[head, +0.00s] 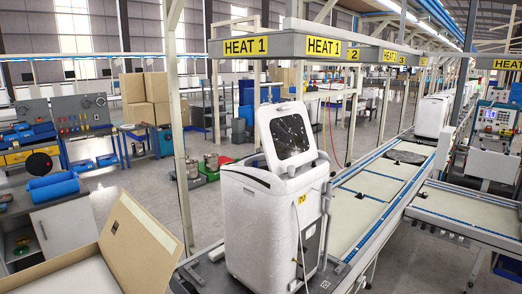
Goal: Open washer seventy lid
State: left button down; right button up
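The washer's top opening is mostly hidden from this angle. A hose or cord hangs down its right side. Neither of my grippers is in view.
An open cardboard box (139,250) fills the lower left. A conveyor (372,186) runs behind and right of the washer. A post (182,150) stands left of it. Yellow HEAT 1 signs hang on an overhead beam (285,45). Open floor lies left of the washer.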

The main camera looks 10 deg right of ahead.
aim_at(287, 138)
jog(key=i+l, duration=0.2)
jog(key=l, duration=0.15)
jog(key=i+l+u, duration=0.15)
jog(key=i+l, duration=0.25)
jog(key=l, duration=0.3)
jog(key=i+l+u, duration=0.15)
jog(key=l, duration=0.2)
jog(key=i+l, duration=0.25)
jog(key=l, duration=0.15)
jog(key=i+l+u, duration=0.15)
jog(key=l, duration=0.25)
